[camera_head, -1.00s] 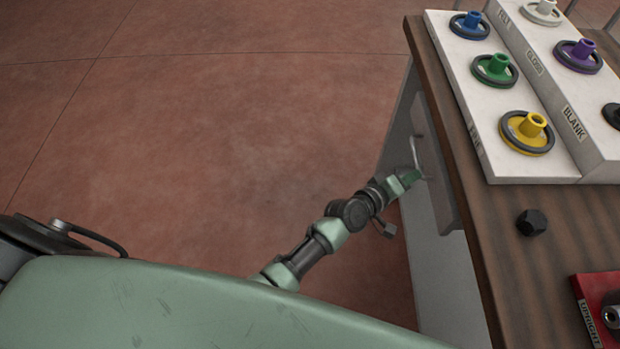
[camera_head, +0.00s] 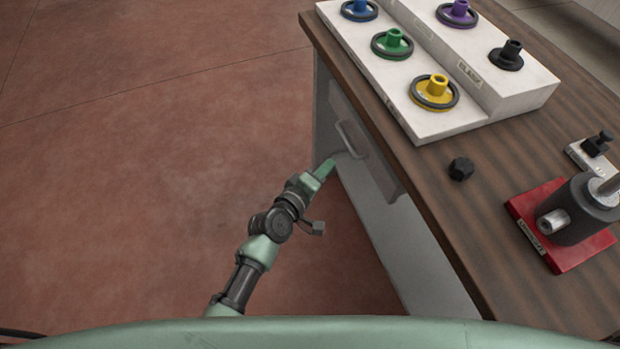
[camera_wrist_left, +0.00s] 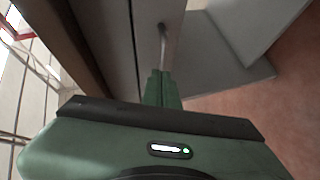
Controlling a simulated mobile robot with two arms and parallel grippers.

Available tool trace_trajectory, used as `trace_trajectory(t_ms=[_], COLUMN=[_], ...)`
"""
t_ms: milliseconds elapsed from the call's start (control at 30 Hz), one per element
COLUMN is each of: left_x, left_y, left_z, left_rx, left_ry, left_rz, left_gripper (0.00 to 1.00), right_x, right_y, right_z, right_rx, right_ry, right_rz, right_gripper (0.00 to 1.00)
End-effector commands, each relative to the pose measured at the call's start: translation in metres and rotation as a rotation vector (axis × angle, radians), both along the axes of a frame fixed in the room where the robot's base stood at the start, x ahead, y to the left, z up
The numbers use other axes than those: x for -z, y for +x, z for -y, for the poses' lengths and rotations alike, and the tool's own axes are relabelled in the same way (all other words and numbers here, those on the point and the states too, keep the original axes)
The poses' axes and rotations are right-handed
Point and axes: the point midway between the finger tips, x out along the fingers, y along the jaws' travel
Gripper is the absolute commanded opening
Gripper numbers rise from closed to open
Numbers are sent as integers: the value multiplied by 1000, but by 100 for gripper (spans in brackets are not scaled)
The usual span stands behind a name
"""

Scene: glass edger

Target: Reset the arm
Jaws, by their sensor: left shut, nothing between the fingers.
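My left gripper (camera_head: 327,168) is beside the front of the workbench, with its fingertips close to the metal handle (camera_head: 351,140) of a grey drawer (camera_head: 372,150). The gripper is shut with nothing between its fingers. In the left wrist view the shut fingers (camera_wrist_left: 161,88) point at the handle (camera_wrist_left: 165,45); I cannot tell whether they touch it. The drawer looks shut or nearly so. My right gripper is not in view.
The wooden bench top (camera_head: 440,210) holds a white rack (camera_head: 440,118) with several coloured wheels, a black hex nut (camera_head: 461,168) and a red base (camera_head: 585,250) with a dark grey fixture (camera_head: 582,212). Open reddish floor (camera_head: 150,180) lies to the left.

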Motion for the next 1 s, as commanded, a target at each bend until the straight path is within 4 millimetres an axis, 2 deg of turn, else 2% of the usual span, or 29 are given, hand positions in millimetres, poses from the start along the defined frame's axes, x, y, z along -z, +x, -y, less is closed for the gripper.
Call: trace_trajectory(t_ms=[100, 300, 567, 667, 767, 867, 1000], left_x=[-5, -12, -15, -8, 21, 76, 170], left_y=[-19, -41, -47, -48, -54, -69, -112], left_z=[-13, -27, -31, -32, -39, -54, -87], left_rx=[-1, -1, 0, -1, 2, 15, 65], left_ry=[1, 1, 1, 15, 77, 200, 421], left_rz=[-1, -1, -1, -7, -35, -88, -183], left_gripper=[0, 0, 0, 0, 0, 0, 0], right_x=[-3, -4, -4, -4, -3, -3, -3], right_y=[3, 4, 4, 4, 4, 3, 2], right_z=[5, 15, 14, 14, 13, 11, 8], right_rx=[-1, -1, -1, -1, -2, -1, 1], right_ry=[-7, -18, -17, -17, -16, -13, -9], right_rz=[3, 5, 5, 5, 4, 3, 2], right_gripper=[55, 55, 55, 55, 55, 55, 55])
